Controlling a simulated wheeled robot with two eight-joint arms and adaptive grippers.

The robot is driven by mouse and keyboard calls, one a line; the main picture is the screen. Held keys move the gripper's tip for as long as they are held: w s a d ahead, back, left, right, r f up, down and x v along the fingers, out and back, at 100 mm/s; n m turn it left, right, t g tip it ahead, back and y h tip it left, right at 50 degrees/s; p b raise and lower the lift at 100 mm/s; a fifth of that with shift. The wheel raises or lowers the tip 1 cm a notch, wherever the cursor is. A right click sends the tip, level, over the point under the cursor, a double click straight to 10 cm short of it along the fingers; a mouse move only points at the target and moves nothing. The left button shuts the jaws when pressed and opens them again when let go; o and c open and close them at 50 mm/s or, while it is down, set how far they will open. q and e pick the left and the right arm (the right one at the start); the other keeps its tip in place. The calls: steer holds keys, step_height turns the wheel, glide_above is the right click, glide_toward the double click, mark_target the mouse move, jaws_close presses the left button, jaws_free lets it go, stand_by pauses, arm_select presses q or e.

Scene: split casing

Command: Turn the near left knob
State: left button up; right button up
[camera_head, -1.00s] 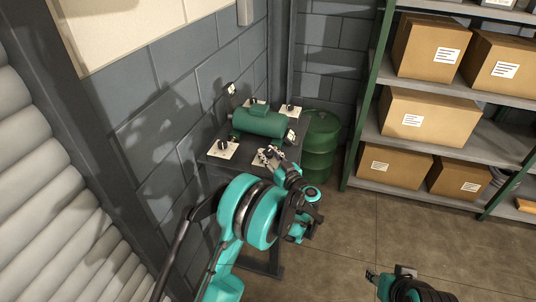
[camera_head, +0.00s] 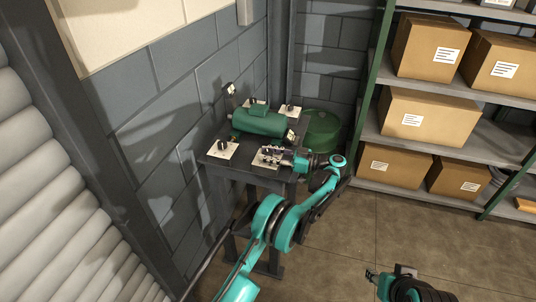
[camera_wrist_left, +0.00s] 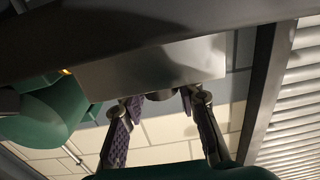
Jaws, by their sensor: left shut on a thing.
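The teal casing (camera_head: 260,121) lies on a dark stand, with white knob plates around it. One plate (camera_head: 226,153) at the near left carries a dark knob (camera_head: 222,144), with no gripper on it. My left gripper (camera_head: 272,154) is at the near right plate (camera_head: 262,163), shut on the knob there, which it largely hides. In the left wrist view, a metal plate (camera_wrist_left: 150,65) fills the top, and a dark round part (camera_wrist_left: 160,96) shows between the fingers. My right gripper (camera_head: 373,277) is low in the head view, away from the stand.
A green drum (camera_head: 322,128) stands behind my left arm, right of the stand. A shelf (camera_head: 468,163) with cardboard boxes (camera_head: 428,115) is at the right. A block wall (camera_head: 180,120) is close on the left. The floor (camera_head: 400,225) in front is clear.

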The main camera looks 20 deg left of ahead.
arm_select(q)
steer(key=shift+g, duration=0.3)
steer(key=o, duration=1.2)
steer(key=shift+a, duration=0.1)
steer(key=d, duration=0.7)
steer(key=shift+w+d, duration=0.15)
steer(key=shift+d, duration=0.1)
